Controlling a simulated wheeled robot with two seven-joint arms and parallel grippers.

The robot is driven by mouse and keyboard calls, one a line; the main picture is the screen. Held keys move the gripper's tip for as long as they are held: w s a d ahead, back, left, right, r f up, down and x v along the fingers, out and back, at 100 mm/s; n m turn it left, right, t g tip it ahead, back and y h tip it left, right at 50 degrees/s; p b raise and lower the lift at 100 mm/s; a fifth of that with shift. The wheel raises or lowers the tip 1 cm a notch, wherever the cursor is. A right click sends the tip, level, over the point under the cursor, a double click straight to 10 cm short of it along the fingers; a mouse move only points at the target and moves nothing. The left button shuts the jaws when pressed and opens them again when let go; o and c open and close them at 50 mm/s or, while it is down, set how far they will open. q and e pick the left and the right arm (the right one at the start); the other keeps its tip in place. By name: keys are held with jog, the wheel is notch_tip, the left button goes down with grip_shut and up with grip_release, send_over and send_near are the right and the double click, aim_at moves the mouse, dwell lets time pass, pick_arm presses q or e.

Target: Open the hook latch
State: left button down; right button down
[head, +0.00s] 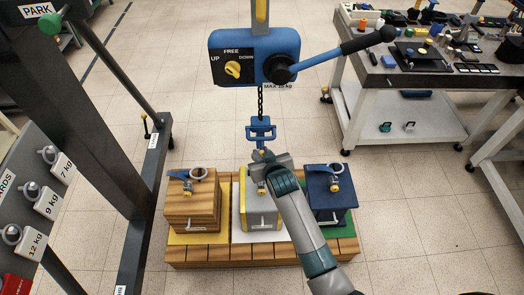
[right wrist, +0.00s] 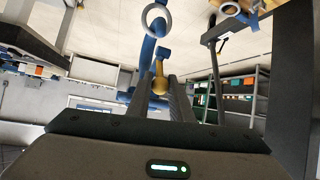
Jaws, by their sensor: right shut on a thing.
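The blue hook (head: 260,131) hangs on a dark chain below the blue hoist, above the middle grey-and-yellow box (head: 260,207). It also shows in the right wrist view as a blue shape (right wrist: 148,47). A small brass knob (right wrist: 160,84), apparently the latch's, shows between the fingers in that view. My right gripper (head: 261,160) is just below the hook and shut on the brass knob. The gripper hides the lower part of the hook and the top of the middle box, so the latch position is unclear. My left gripper is out of view.
The hoist (head: 252,58) has a yellow UP/FREE/DOWN knob and a long lever. A wooden box (head: 193,205) and a navy box (head: 331,196) flank the middle box on a wooden pallet (head: 215,252). A dark post stands left; a cluttered bench (head: 365,70) stands right.

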jog(key=shift+r+g, duration=0.2)
jog(key=shift+g, duration=0.2)
jog(key=c, duration=1.6)
grip_release()
jog(key=shift+b+v, duration=1.95)
jog(key=shift+v, duration=6.75)
jog(key=shift+f, duration=0.1)
jog(key=shift+c, duration=0.2)
